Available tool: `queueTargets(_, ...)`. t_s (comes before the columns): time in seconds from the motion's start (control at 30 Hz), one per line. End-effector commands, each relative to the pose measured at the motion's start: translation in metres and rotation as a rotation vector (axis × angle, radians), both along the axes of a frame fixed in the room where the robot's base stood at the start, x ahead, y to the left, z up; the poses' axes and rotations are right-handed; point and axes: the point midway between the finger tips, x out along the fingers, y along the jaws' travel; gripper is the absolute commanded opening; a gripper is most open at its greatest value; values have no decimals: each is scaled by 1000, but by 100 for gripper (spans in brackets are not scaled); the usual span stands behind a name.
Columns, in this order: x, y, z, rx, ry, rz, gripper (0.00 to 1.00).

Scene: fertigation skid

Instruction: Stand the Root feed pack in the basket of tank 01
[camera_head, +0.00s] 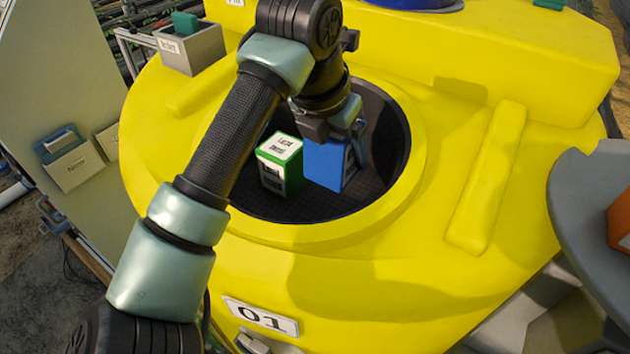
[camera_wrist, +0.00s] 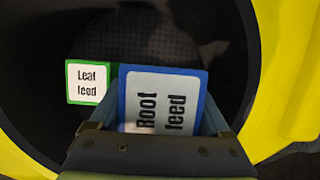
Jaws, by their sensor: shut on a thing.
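The blue Root feed pack (camera_head: 327,165) is inside the round dark basket (camera_head: 384,165) of the yellow tank, whose plate reads 01 (camera_head: 261,316). It looks upright in the head view. My gripper (camera_head: 340,132) is shut on its upper part from above. In the wrist view the Root feed pack (camera_wrist: 163,101) sits between my fingers (camera_wrist: 160,132), its label facing the camera. The green Leaf feed pack (camera_head: 280,165) stands in the basket just left of it; it also shows in the wrist view (camera_wrist: 88,82). Whether the blue pack's base touches the basket floor is hard to tell.
The yellow rim (camera_head: 418,150) rings the opening. A grey bin (camera_head: 192,48) holding a green item stands at the back left. Holders (camera_head: 72,165) hang on a panel at left. A grey round table (camera_head: 590,220) with an orange item (camera_head: 620,222) is at right. Free basket floor lies around the packs.

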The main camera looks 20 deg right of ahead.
Motion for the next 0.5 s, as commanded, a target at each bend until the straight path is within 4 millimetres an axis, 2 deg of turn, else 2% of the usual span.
queueTargets(0.2, 0, 0, -36, -3, 2, 1, 0)
queueTargets(0.37, 0, 0, -48, -1, 0, 1, 0)
queueTargets(0.5, -1, 0, -65, -2, 4, 2, 0)
